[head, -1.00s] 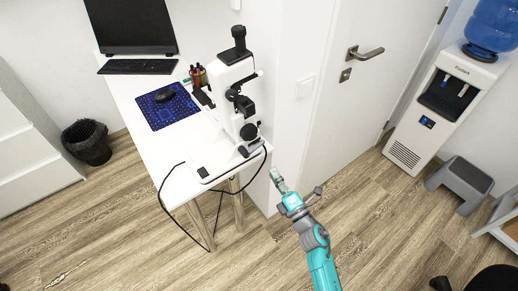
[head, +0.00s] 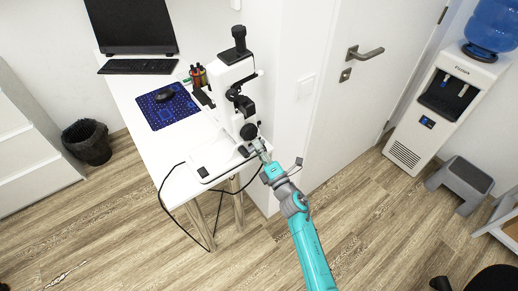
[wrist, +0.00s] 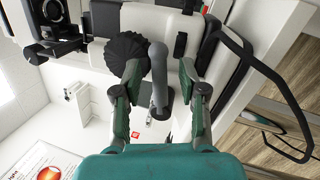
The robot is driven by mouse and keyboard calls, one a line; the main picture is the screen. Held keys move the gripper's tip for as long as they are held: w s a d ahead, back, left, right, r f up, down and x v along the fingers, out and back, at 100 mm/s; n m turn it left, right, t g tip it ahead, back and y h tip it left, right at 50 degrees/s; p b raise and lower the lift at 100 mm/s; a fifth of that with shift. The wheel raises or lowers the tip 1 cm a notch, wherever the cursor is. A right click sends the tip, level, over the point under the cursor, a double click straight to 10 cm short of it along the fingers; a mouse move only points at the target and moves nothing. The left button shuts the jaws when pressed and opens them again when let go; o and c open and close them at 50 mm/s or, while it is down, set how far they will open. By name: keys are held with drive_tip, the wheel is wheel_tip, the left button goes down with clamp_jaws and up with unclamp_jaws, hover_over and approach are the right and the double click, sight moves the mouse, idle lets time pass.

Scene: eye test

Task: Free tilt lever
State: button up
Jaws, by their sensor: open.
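The white and black eye-test instrument (head: 232,75) stands on the white table. In the wrist view a grey lever (wrist: 158,62) with a rounded end stands beside a ribbed black knob (wrist: 124,50) on the instrument. I take this to be the tilt lever. My gripper (head: 261,148) is at the instrument's lower right side, close to the black knob (head: 249,131). In the wrist view my gripper (wrist: 161,75) is open, with the lever appearing between its two fingers. I cannot tell whether either finger touches it. The lever itself is hidden or too small in the head view.
The white table (head: 150,150) carries a blue mouse mat (head: 180,112), a pen holder (head: 197,76) and a keyboard (head: 138,66). A black cable (head: 163,190) hangs at the table's front edge. A wall and a door (head: 350,100) stand to the right.

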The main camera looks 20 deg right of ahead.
sight(248, 139)
clamp_jaws()
drive_tip(key=shift+r+n, duration=0.1)
drive_tip(key=shift+n, duration=0.3)
drive_tip(key=r+n+y, duration=0.1)
drive_tip(key=n, duration=0.2)
drive_tip(key=a+n+y, duration=0.1)
drive_tip(key=n, duration=0.2)
drive_tip(key=r+n+g+y, duration=0.1)
drive_tip(key=n, duration=0.3)
drive_tip(key=shift+s+a+r+y, duration=0.3)
drive_tip(key=shift+a+y, duration=0.1)
drive_tip(key=shift+s+a+r+n+g+y, duration=0.15)
drive_tip(key=shift+a+n+g+y, duration=0.15)
drive_tip(key=shift+n, duration=0.75)
drive_tip(key=shift+s+a+r+n+g+y, duration=0.1)
drive_tip(key=shift+a+n+g+y, duration=0.2)
drive_tip(key=shift+n, duration=0.75)
unclamp_jaws()
